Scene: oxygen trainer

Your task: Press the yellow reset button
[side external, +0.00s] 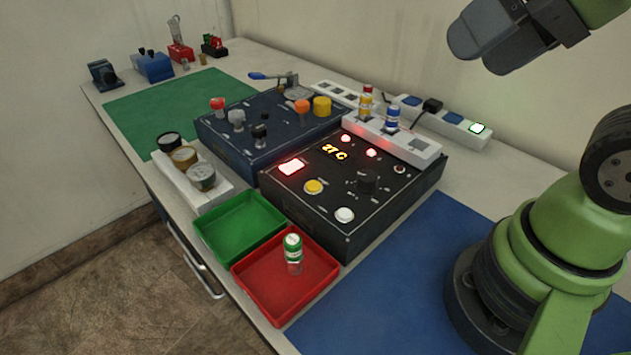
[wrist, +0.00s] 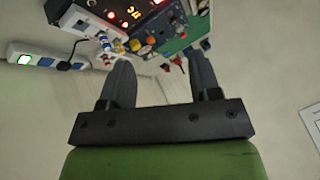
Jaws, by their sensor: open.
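The yellow button (side external: 314,187) is a round cap on the sloped top of the black control box (side external: 345,215) in the side view. My gripper (side external: 482,48) is high at the upper right, well above and apart from the box. In the wrist view my gripper (wrist: 158,62) has its two fingers spread, with nothing between them. The control box is partly cut off at the top of the wrist view, and I cannot make out the yellow button there.
A blue box (side external: 265,125) with knobs, one yellow, adjoins the black box. A white block (side external: 415,146) holding small vials stands behind it. A green tray (side external: 240,226) and a red tray (side external: 300,290) with a vial are in front. The blue mat (side external: 400,290) is mostly clear.

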